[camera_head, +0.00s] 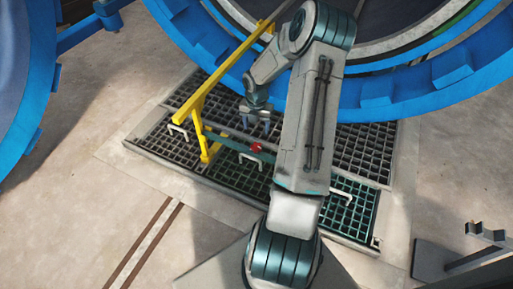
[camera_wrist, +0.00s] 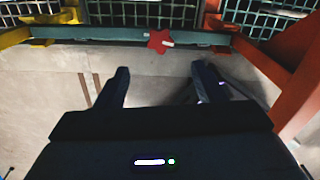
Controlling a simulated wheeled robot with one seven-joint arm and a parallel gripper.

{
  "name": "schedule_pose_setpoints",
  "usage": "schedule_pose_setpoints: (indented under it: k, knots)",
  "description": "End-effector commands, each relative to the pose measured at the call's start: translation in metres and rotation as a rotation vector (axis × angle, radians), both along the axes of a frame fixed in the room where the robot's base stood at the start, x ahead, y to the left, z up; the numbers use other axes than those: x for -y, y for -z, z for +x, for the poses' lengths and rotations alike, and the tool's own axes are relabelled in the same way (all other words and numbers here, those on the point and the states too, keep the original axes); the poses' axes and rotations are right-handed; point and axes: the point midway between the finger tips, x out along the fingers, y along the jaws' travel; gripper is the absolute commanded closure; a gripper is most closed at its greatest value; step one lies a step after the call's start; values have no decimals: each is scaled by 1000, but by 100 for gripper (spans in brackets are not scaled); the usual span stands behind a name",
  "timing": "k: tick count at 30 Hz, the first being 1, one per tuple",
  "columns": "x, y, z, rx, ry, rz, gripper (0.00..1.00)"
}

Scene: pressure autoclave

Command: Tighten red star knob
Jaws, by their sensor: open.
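The red star knob (camera_wrist: 160,42) shows in the upper middle of the wrist view, with a short pale stud at its centre. It sits on a dark green horizontal bar (camera_wrist: 100,33). In the head view the knob (camera_head: 256,147) is a small red spot on the green bar, just left of my arm. My gripper (camera_wrist: 160,78) is open and empty, with its two dark fingers apart from the knob and below it in the picture. In the head view my gripper (camera_head: 258,122) hangs just above the bar, close to the knob; its fingers look small there.
A yellow frame (camera_head: 215,90) stands left of my gripper. Orange-red posts (camera_wrist: 300,75) stand at the right in the wrist view. Dark floor grating (camera_head: 235,172) with white handles lies below. The large blue autoclave ring (camera_head: 390,95) is behind my arm. Bare floor (camera_head: 90,170) is free at the left.

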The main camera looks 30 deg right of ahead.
Motion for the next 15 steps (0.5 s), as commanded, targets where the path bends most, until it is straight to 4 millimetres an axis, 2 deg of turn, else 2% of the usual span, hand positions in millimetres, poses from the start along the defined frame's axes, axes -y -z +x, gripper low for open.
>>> schedule_pose_setpoints:
  k: [1, 6, 15]
  knots:
    - [-1, 15, -1, -3, -1, 1, 38]
    - [-1, 54, -1, -3, 0, 0, 38]
    - [0, 105, -1, -2, 1, 0, 38]
